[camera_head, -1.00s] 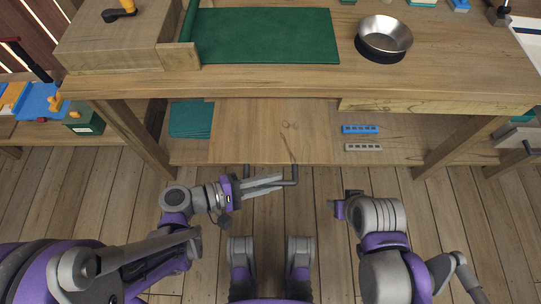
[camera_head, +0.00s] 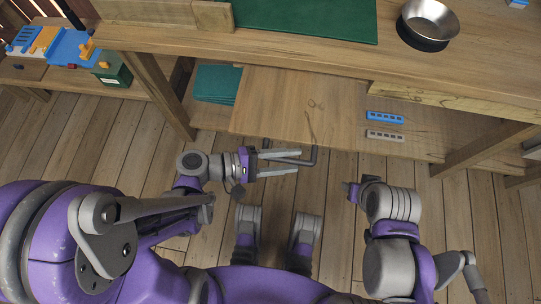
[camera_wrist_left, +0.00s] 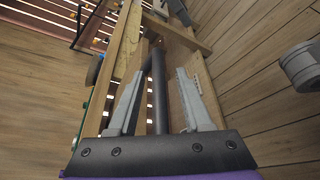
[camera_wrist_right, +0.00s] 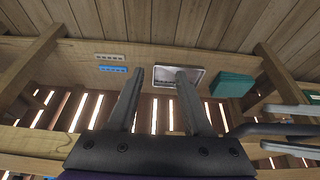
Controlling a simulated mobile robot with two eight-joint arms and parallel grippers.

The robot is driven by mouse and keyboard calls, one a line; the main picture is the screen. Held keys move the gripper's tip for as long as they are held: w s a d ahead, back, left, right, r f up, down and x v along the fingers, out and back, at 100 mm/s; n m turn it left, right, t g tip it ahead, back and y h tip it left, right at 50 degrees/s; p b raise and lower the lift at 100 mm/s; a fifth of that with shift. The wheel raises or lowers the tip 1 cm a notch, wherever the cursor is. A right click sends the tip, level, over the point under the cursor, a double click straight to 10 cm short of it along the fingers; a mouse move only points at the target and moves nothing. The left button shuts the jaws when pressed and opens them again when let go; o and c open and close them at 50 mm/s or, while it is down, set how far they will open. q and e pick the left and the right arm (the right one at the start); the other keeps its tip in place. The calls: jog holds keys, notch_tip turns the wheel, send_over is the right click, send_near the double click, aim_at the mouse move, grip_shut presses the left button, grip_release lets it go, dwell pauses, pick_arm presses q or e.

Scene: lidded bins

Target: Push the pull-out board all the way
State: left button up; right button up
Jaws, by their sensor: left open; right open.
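The pull-out board (camera_head: 300,105) is a wide wooden panel sticking out from under the workbench top. Its dark bar handle (camera_head: 308,161) stands off the front edge. My left gripper (camera_head: 299,161) is open with one finger on each side of the handle bar. In the left wrist view the bar (camera_wrist_left: 158,95) runs lengthwise between the spread fingers; contact cannot be told. In the right wrist view the bar (camera_wrist_right: 290,129) also lies between the left fingers. My right gripper (camera_head: 350,190) is right of the handle, apart from it; its empty, spread fingers show in the right wrist view (camera_wrist_right: 160,95).
The bench top (camera_head: 300,50) carries a green mat (camera_head: 310,15) and a metal bowl (camera_head: 428,22). On the lower shelf are a green stack (camera_head: 216,84), a blue block (camera_head: 385,117) and a grey block (camera_head: 385,135). Bench legs (camera_head: 165,95) stand either side. The floor before the board is free.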

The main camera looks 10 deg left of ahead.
pick_arm(q)
jog(key=shift+a, duration=0.1)
jog(key=p+v, duration=0.1)
jog(key=v, duration=0.9)
jog(key=shift+s+a, duration=0.2)
jog(key=shift+a, duration=0.05)
jog(key=shift+r, duration=0.1)
